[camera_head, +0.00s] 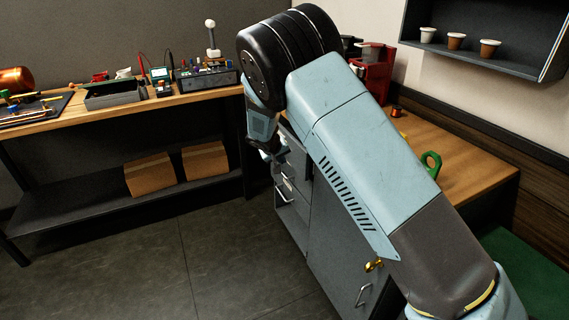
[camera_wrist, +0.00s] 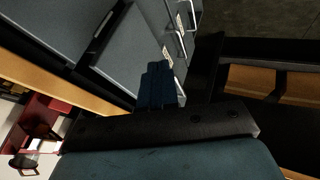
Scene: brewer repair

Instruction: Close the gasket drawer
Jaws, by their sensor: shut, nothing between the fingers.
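A grey cabinet with a stack of drawers (camera_head: 287,190) stands under the wooden counter, left of my arm in the head view. The drawer fronts with silver bar handles also show at the top of the wrist view (camera_wrist: 182,32). Small pale labels sit beside some handles. I cannot read which one is the gasket drawer, nor tell surely whether any drawer stands out. My gripper (camera_head: 272,152) is at the upper drawers, partly hidden by my arm. In the wrist view its dark blue fingers (camera_wrist: 157,84) are shut and empty, close to the drawer fronts; contact is unclear.
A workbench (camera_head: 150,101) with tools and a lower shelf (camera_head: 90,201) holding two cardboard boxes stands at the left. The counter (camera_head: 465,157) carries a red machine (camera_head: 374,70) and a green ring-shaped item (camera_head: 431,165). The floor (camera_head: 150,265) before the cabinet is clear.

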